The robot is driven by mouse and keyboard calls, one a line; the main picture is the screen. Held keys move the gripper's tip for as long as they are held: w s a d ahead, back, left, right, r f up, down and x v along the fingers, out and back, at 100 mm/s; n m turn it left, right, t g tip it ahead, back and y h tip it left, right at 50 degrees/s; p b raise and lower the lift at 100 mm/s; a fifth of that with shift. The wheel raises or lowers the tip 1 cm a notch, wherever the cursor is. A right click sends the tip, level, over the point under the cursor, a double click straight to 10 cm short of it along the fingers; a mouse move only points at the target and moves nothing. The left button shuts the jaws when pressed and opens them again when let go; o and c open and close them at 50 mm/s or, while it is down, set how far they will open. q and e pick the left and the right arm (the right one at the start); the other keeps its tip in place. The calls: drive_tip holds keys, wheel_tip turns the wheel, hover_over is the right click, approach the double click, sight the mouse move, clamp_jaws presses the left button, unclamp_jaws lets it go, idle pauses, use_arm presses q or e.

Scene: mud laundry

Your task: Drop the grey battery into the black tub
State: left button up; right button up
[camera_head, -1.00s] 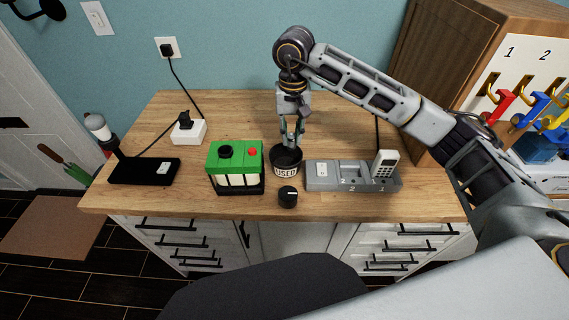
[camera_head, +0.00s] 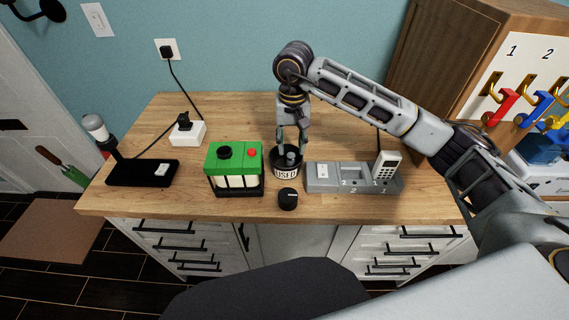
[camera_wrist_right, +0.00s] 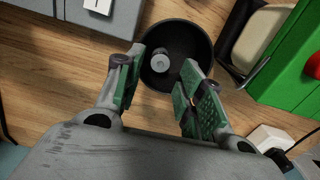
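The black tub (camera_head: 286,170), labelled "USED", stands on the wooden counter. It also shows in the right wrist view (camera_wrist_right: 195,38). The grey battery (camera_wrist_right: 160,62) is inside the tub, near the wall on my gripper's side, and its end faces the wrist camera. In the head view the battery (camera_head: 290,158) looks upright in the tub. My right gripper (camera_head: 292,145) points down just above the tub. In the right wrist view its fingers (camera_wrist_right: 158,82) are spread, with nothing between the pads. My left gripper is out of view.
A green-topped battery case (camera_head: 234,168) stands close left of the tub. A black knob (camera_head: 288,198) sits in front. The counter behind (camera_head: 235,115) is clear.

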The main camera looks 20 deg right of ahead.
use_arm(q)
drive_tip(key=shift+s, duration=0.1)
use_arm(e)
drive_tip(key=shift+r, duration=0.9)
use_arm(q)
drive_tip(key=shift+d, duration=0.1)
use_arm(e)
wheel_tip(320, 180, up, 10)
drive_tip(key=shift+r, duration=0.1)
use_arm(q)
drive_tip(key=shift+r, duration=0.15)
use_arm(e)
drive_tip(key=shift+r, duration=0.15)
idle(0.9)
use_arm(q)
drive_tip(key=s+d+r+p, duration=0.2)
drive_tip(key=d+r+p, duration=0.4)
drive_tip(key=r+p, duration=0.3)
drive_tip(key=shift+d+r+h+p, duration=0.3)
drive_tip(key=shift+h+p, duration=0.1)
drive_tip(key=shift+p, duration=0.2)
use_arm(e)
wheel_tip(320, 180, up, 10)
